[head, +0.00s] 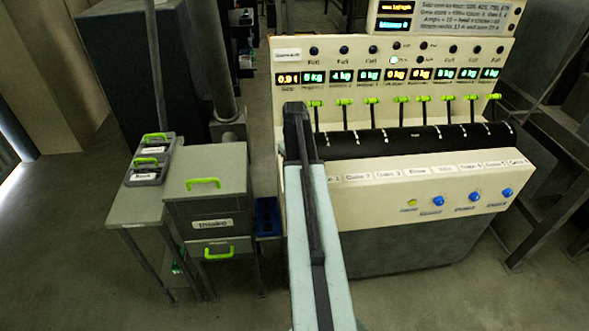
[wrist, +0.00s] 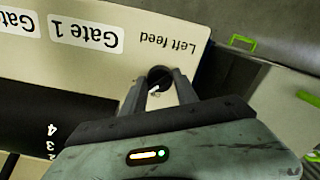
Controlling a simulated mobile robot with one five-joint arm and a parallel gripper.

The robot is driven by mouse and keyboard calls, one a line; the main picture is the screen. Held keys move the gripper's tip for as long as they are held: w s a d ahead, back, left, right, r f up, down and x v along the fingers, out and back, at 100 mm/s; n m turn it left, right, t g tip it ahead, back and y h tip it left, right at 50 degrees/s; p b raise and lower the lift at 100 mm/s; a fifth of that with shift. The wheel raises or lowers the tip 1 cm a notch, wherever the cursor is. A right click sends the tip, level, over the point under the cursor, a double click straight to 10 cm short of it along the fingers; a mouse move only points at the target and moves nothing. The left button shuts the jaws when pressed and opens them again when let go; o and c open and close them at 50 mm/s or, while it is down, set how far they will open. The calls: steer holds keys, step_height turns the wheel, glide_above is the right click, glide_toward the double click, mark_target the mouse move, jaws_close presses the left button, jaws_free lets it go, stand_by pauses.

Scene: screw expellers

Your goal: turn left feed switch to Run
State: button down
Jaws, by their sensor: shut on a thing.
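The left feed switch (wrist: 159,73) is a round dark knob on the cream panel (wrist: 190,20) in the wrist view, just below the upside-down "Left feed" label. My gripper (wrist: 161,86) is shut on this knob, one finger on each side of it. A small white mark shows between the fingers near the knob. No Run marking can be read, and I cannot tell which position the switch is in. In the head view my arm covers the left end of the machine (head: 400,225) and hides the switch and the gripper.
Several green-tipped levers (head: 372,101) stand in a row above a black roller (head: 430,137). Several blue knobs (head: 474,196) sit at the machine's lower right. A grey drawer cabinet (head: 205,180) with green handles and a side table (head: 138,206) with trays stand left of my arm.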

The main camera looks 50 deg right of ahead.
steer(key=shift+w+m, duration=0.1)
steer(key=shift+m, duration=1.6)
steer(key=c, duration=0.9)
jaws_free()
steer(key=shift+c, duration=0.2)
step_height(320, 180, up, 8)
steer(key=p, duration=0.8)
steer(key=shift+f, duration=0.1)
